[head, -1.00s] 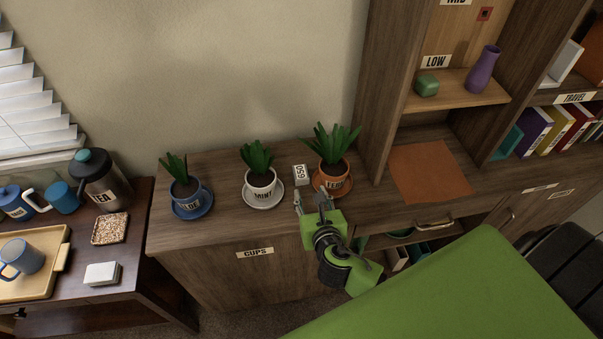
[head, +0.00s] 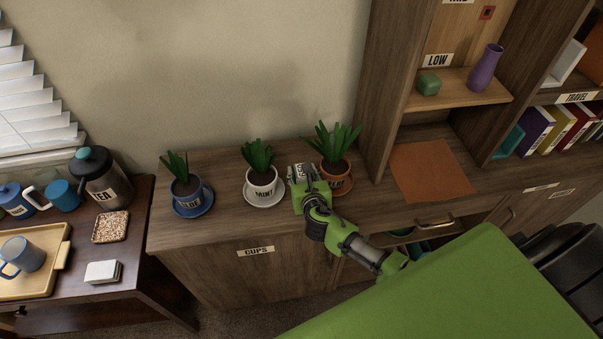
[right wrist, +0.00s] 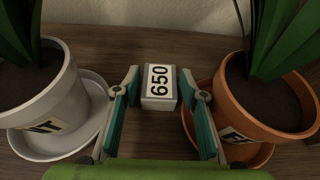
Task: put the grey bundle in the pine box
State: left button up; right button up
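A small grey-white block with a "650" label, which looks like the grey bundle, stands on the cabinet top between the white and orange plant pots. It shows clearly in the right wrist view (right wrist: 160,88), and in the head view it is partly hidden by my right gripper (head: 302,181). In the right wrist view the right gripper (right wrist: 167,92) is open, with one finger on each side of the block and a gap at each side. My left gripper is out of view. I cannot make out a pine box for certain.
The white "MINT" pot (head: 263,183) is close on the left, and the orange pot (head: 338,178) close on the right. A blue pot (head: 187,190) stands further left. An orange mat (head: 432,171) lies bare under the shelf with the "LOW" label (head: 437,60).

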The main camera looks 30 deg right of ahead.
jog(key=c, duration=0.7)
